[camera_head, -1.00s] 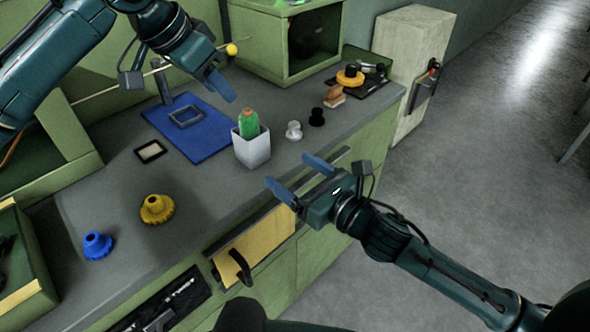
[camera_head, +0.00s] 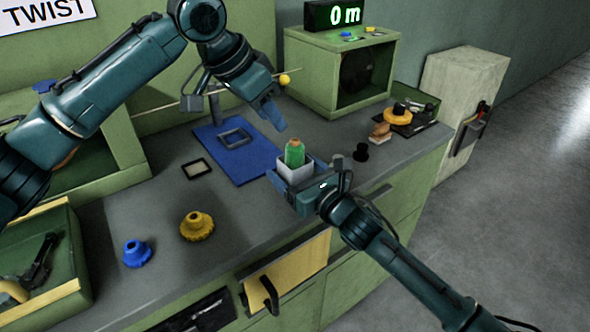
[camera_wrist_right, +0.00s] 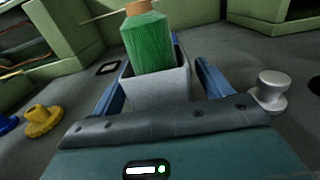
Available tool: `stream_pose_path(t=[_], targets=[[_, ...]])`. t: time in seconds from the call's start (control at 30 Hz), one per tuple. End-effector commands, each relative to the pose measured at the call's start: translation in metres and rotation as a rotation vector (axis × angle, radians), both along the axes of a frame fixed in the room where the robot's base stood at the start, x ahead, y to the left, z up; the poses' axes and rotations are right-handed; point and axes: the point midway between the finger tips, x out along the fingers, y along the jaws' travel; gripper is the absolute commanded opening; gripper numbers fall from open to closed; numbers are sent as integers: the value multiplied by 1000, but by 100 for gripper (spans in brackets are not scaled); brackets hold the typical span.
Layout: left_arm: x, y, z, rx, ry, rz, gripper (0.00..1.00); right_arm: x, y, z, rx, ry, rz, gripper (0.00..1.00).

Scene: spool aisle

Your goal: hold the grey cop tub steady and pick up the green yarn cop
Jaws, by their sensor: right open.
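The grey cop tub (camera_head: 296,174) stands on the bench, with the green yarn cop (camera_head: 295,153) upright in it and its top above the rim. In the right wrist view, the tub (camera_wrist_right: 158,92) sits between the fingers of my right gripper (camera_wrist_right: 160,72), with the cop (camera_wrist_right: 150,43) above it. That gripper is open, one finger on each side of the tub; a gap shows at the right finger. In the head view my right gripper (camera_head: 303,172) hides the tub's lower part. My left gripper (camera_head: 270,112) is above and left of the cop, apart from it; its finger gap is unclear.
A silver knob-shaped piece (camera_wrist_right: 271,90) stands close to my right finger. A black one (camera_head: 361,152) is farther right. A blue mat (camera_head: 240,165) with a frame lies behind the tub. Yellow (camera_head: 197,226) and blue (camera_head: 137,253) knobs stand front left. A thin rod with a yellow ball (camera_head: 285,80) passes near my left gripper.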

Motion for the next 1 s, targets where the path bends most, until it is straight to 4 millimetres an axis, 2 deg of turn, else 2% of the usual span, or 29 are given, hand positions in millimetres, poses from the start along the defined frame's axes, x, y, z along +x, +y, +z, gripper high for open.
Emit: stream_pose_path(t=[0.27,0.87,1.0], targets=[[0,0,0,0,0,0,36,1,1,0,-1,1,0,78],[0,0,0,0,0,0,36,1,1,0,-1,1,0,31],[0,0,0,0,0,0,36,1,1,-1,-1,1,0,30]])
